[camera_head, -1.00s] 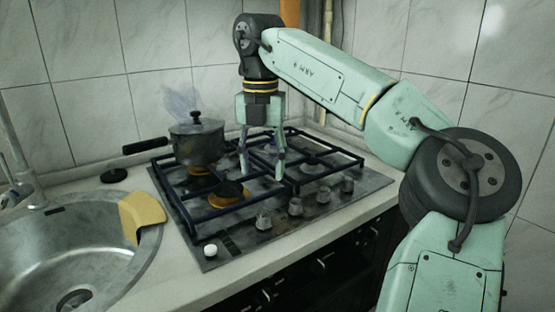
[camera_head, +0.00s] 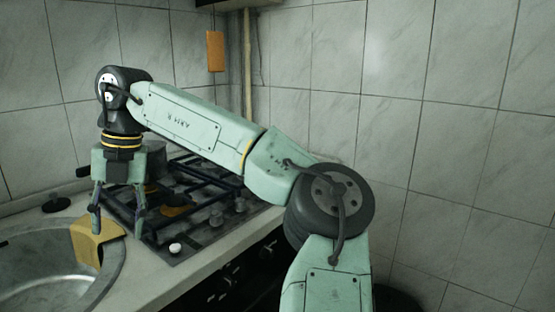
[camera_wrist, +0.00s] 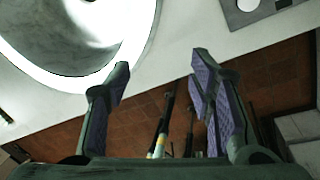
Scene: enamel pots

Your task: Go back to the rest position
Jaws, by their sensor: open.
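My gripper (camera_head: 118,226) hangs open and empty in the head view, fingers pointing down, in front of the stove's left part and beside the yellow cloth. In the wrist view its two fingers (camera_wrist: 160,64) are spread apart with nothing between them. Past them show the counter's front edge and the floor. The dark pot (camera_head: 154,170) on the stove is mostly hidden behind my gripper; its black handle (camera_head: 83,171) sticks out to the left.
The gas stove (camera_head: 190,240) with black grates lies right of my gripper. The metal sink (camera_head: 40,285) is at the lower left, with a yellow cloth (camera_head: 86,243) over its rim. An orange board (camera_head: 215,52) hangs on the tiled wall. Reddish floor (camera_wrist: 270,75) shows in the wrist view.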

